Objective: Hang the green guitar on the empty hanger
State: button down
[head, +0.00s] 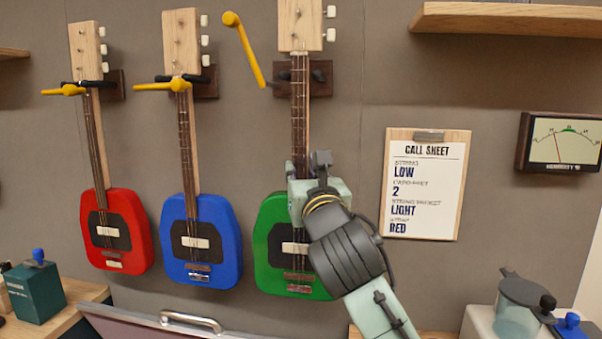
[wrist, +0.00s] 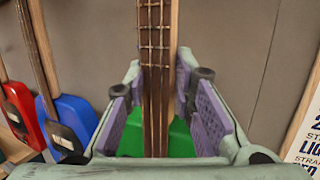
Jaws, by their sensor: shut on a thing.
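The green guitar (head: 275,240) is upright at the wall, its headstock (head: 300,25) above the third hanger (head: 320,77). That hanger has a dark wood block, and its yellow-knobbed lever (head: 245,50) is swung up, left of the neck. My gripper (head: 300,180) is shut on the guitar's neck just above the body; the neck (wrist: 155,60) runs between the purple pads in the wrist view. The neck passes in front of the hanger block. I cannot tell whether the hanger bears the guitar.
A red guitar (head: 115,255) and a blue guitar (head: 200,260) hang to the left, with yellow levers (head: 160,86) across their necks. A call sheet (head: 427,185) and a meter (head: 560,143) are on the wall at right. A shelf (head: 510,20) juts out at upper right.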

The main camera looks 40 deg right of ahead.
jog(key=shift+w+d+r, duration=0.15)
jog(key=shift+w+d, duration=0.85)
jog(key=shift+d, duration=0.25)
jog(key=shift+b, duration=0.55)
dwell(0.9)
jog(key=shift+f+b, duration=1.15)
jog(key=shift+f, duration=0.2)
dwell(0.5)
jog(key=c, duration=1.6)
grip_release()
jog(key=o, duration=0.3)
jog(key=shift+f, duration=0.1)
jog(key=shift+w+f, duration=0.1)
jog(key=shift+f, duration=0.1)
jog(key=v, duration=1.2)
jog(key=shift+r, duration=0.15)
